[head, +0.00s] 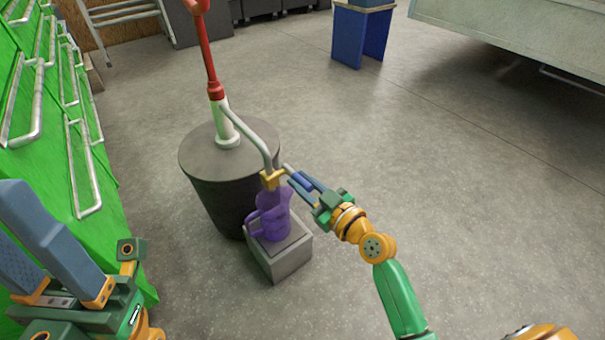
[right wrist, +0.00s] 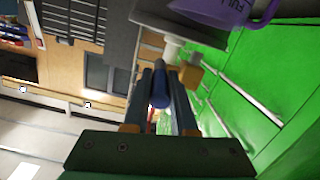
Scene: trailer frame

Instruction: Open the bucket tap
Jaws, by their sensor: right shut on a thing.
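A dark grey bucket (head: 215,190) stands on the floor with a pump on its lid. The pump's grey spout (head: 252,135) curves down to a yellow tap (head: 272,179), which also shows in the right wrist view (right wrist: 191,75). A purple jug (head: 272,218) stands below the tap. My right gripper (head: 300,181) is at the tap's right side, shut on the blue tap handle (right wrist: 160,88), which lies between its fingers. My left gripper (head: 40,235) is at the lower left, away from the bucket, fingers apart and empty.
The jug stands on a grey block (head: 280,262) against the bucket. A red pump handle (head: 208,55) rises above the lid. A green rack with metal handles (head: 85,165) lines the left. A blue stand (head: 360,35) is at the back. The floor on the right is clear.

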